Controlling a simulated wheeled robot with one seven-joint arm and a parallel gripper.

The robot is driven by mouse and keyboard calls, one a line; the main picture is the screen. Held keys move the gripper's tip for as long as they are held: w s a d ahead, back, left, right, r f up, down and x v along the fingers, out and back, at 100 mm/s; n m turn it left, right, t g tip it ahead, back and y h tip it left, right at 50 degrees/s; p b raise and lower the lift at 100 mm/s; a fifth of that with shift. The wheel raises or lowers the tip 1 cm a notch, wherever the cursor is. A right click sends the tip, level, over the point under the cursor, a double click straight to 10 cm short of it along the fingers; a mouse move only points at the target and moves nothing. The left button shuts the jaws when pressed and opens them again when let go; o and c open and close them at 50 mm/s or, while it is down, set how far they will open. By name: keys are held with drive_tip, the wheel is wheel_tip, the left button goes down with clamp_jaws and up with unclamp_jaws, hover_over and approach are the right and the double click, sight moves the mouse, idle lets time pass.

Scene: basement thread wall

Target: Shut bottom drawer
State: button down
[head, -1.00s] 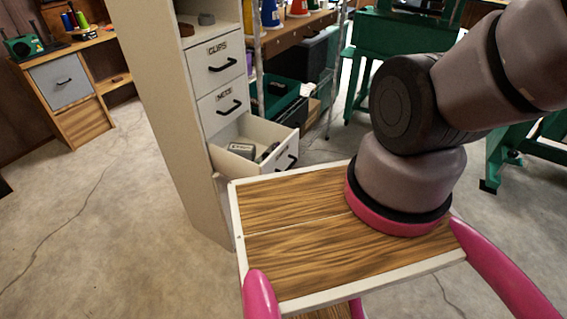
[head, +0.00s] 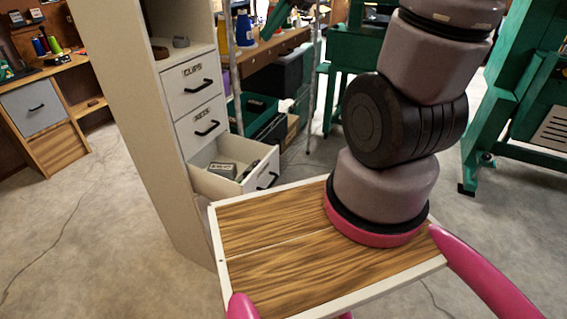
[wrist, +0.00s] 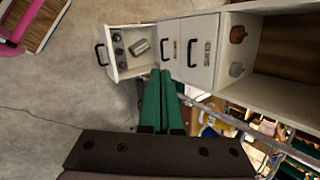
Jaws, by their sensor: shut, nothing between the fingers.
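The bottom drawer (head: 207,184) of the white cabinet is pulled open in the head view, with a black handle (head: 268,180) on its front. A grey box (head: 222,170) and small dark items lie inside it. In the wrist view, the open drawer (wrist: 147,70) shows sideways with its black handle (wrist: 101,55) at the left. My gripper (wrist: 161,74) has green fingers, shut and empty. In the picture its tips lie just below the drawer's side, near the cabinet front; whether they touch cannot be told.
Two closed drawers, labelled CLIPS (head: 192,84) and NUTS (head: 202,126), are above the open one. An open shelf (wrist: 275,48) is above them. A ladder and a bench (head: 262,50) with bins stand right of the cabinet.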

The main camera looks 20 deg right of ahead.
drive_tip(key=w+d+f+m, duration=0.2)
drive_tip(key=w+f+m, duration=0.3)
drive_tip(key=f, duration=0.6)
drive_tip(key=w+d+f+m, duration=0.2)
drive_tip(key=w+f+m, duration=0.3)
drive_tip(key=f, duration=0.6)
drive_tip(key=s+d+f+m+h, duration=0.1)
drive_tip(key=d+f+m, duration=0.15)
drive_tip(key=f, duration=0.45)
drive_tip(key=s+d+f+m+g+h, duration=0.1)
drive_tip(key=d+f+m, duration=0.1)
drive_tip(key=d+f, duration=0.3)
drive_tip(key=s+d+f+m+h, duration=0.1)
drive_tip(key=d+f+m, duration=0.1)
drive_tip(key=f, duration=0.6)
drive_tip(key=w+a+f, duration=0.5)
drive_tip(key=f, duration=0.4)
drive_tip(key=shift+w+a+f, duration=0.15)
drive_tip(key=shift+w+a, duration=0.05)
drive_tip(key=shift+w, duration=0.2)
